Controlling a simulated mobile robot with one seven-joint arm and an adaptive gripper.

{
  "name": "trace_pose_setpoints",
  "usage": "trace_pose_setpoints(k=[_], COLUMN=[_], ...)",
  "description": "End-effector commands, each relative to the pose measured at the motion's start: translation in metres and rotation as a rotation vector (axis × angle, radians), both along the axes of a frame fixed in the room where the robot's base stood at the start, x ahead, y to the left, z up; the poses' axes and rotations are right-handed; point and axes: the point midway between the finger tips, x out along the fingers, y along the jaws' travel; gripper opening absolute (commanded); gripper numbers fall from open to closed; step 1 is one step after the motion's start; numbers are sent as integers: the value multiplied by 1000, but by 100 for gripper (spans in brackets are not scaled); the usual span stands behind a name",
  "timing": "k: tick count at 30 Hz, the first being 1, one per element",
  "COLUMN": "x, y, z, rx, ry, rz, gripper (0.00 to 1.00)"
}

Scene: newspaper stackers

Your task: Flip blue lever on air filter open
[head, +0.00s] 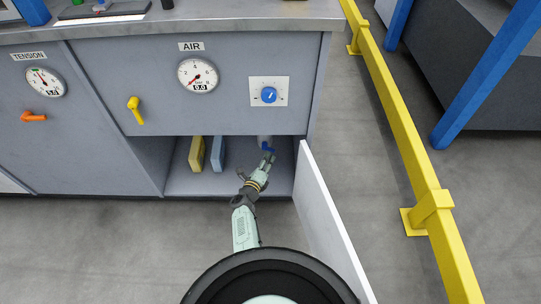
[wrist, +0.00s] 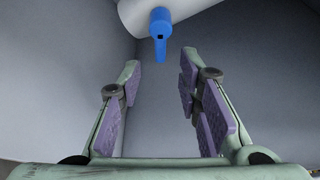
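The blue lever (wrist: 161,35) hangs down from the pale cylindrical air filter (wrist: 189,8) at the top of the wrist view. In the head view the lever (head: 267,148) shows as a small blue shape inside the open cabinet bay, and the filter (head: 264,139) is mostly hidden by the cabinet front. My gripper (wrist: 161,75) is open, with purple pads on both fingers. The lever's lower end appears between and beyond the fingertips, with no contact visible. In the head view my gripper (head: 267,160) reaches into the bay just below the lever.
A yellow block (head: 196,154) and a grey-blue block (head: 218,154) stand left in the bay. The open white door (head: 330,220) borders my arm on the right. The AIR panel above carries a gauge (head: 198,75), a blue knob (head: 269,95) and a yellow handle (head: 135,109).

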Motion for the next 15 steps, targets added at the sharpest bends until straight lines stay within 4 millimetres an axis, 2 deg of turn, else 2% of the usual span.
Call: trace_pose_setpoints(k=[1,6,15], x=[11,37,56], y=[-5,-13,-20], z=[-9,-13,-12], rx=[1,1,-1], ry=[-4,-2,0], rz=[-5,-1,0], gripper=[32,32,32])
